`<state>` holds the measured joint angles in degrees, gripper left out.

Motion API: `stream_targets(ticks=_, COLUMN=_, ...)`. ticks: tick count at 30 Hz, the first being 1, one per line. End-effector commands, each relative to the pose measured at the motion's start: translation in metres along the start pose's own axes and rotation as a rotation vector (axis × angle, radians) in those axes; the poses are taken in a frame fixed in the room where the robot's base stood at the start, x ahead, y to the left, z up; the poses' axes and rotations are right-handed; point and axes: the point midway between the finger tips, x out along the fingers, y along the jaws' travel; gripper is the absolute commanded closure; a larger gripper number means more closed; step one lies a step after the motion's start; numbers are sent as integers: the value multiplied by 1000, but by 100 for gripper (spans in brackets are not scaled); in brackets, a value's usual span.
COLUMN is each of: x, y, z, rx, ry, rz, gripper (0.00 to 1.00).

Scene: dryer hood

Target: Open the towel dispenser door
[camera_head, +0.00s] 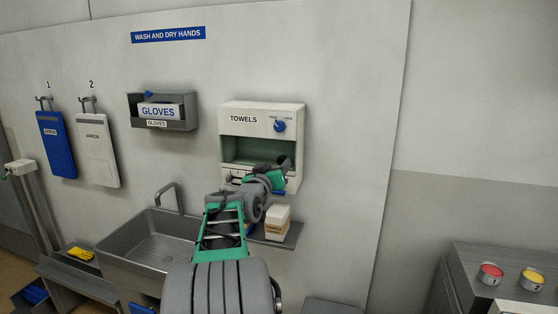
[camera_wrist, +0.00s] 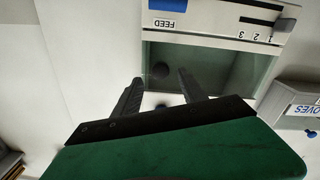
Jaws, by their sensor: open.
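The white towel dispenser (camera_head: 262,119), labelled TOWELS, hangs on the wall above a small shelf. A blue knob (camera_head: 280,126) sits at its upper right, with small markings above it. Below is a greenish window or recess (camera_head: 245,150); I cannot tell whether a pane covers it. My gripper (camera_head: 284,165) is in front of the dispenser's lower right, hiding part of it. In the wrist view the dispenser (camera_wrist: 215,18) appears upside down, with a blue FEED part and a numbered slider. There my gripper (camera_wrist: 160,84) has its two fingers apart and nothing visible between them.
A GLOVES box in a grey holder (camera_head: 188,125) hangs left of the dispenser. A steel sink (camera_head: 150,242) stands below left. A small white box (camera_head: 278,222) is on the shelf (camera_head: 292,237) under the dispenser. Blue and white aprons hang far left. The wall right of the dispenser is clear.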

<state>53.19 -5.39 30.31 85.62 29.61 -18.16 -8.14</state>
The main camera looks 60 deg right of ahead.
Motion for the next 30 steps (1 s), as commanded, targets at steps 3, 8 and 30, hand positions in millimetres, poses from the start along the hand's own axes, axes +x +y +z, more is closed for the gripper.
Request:
stream_targets(ticks=3, x=22, y=1, z=-2, rx=0, ry=-3, rz=0, gripper=51)
stream_targets(ticks=8, x=34, y=0, z=-1, rx=1, ry=-1, rz=-2, gripper=51)
stream_targets(ticks=30, x=34, y=-1, z=0, rx=1, ry=-1, rz=-4, gripper=93)
